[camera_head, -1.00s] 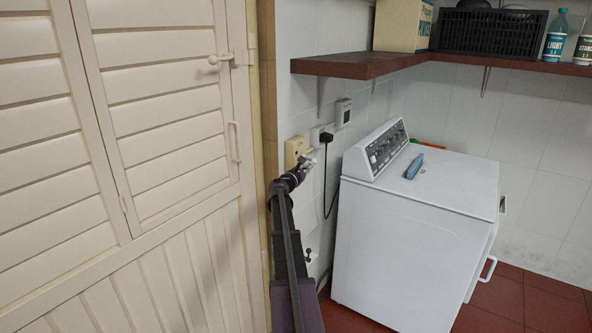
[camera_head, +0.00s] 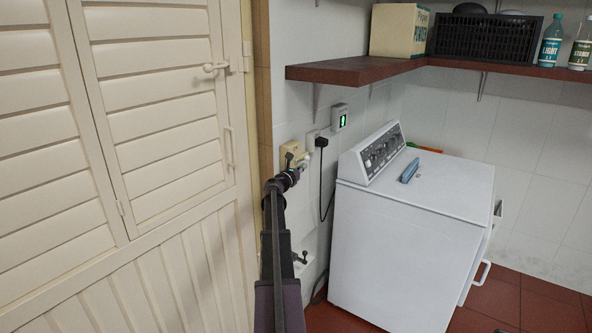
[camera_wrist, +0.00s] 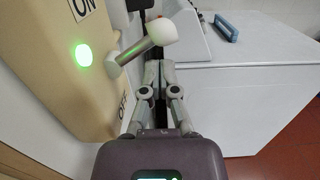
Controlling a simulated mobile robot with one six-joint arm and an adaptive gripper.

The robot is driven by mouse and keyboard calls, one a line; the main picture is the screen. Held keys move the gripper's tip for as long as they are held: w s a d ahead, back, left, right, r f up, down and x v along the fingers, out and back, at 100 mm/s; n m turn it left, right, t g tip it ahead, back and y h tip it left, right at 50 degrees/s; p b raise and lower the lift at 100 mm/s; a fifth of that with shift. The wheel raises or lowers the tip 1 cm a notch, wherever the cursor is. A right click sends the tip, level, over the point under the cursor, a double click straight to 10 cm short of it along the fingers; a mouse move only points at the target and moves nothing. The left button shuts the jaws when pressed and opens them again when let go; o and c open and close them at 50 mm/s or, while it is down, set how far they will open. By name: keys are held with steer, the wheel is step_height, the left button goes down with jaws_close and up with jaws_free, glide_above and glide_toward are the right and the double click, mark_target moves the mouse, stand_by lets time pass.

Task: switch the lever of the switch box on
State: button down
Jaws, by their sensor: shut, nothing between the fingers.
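The beige switch box (camera_head: 294,150) is on the tiled wall beside the door. In the wrist view the box (camera_wrist: 45,55) fills the left side, with ON at the top, OFF lower down and a lit green lamp. Its lever (camera_wrist: 136,49) is a metal rod with a white knob (camera_wrist: 162,31), and it tilts toward the ON end. My gripper (camera_wrist: 159,68) is shut and empty, just below the knob on the OFF side. I cannot tell whether the fingertips touch the lever. In the head view my gripper (camera_head: 298,169) is at the box and partly covers it.
A wall device (camera_head: 340,117) shows a green display. A black plug (camera_head: 321,142) and cord hang right of the box. A white washer (camera_head: 400,240) with a blue brush (camera_head: 410,171) stands to the right. A red-brown shelf (camera_head: 350,71) runs above; the louvred door (camera_head: 150,120) is left.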

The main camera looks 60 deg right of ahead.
steer(key=shift+s+d+r, duration=0.15)
steer(key=shift+s, duration=0.1)
stand_by(0.4)
steer(key=shift+w, duration=0.1)
steer(key=w+a, duration=0.1)
steer(key=a, duration=0.9)
steer(key=shift+f+b, duration=0.35)
steer(key=shift+f, duration=0.1)
steer(key=shift+w+d, duration=0.1)
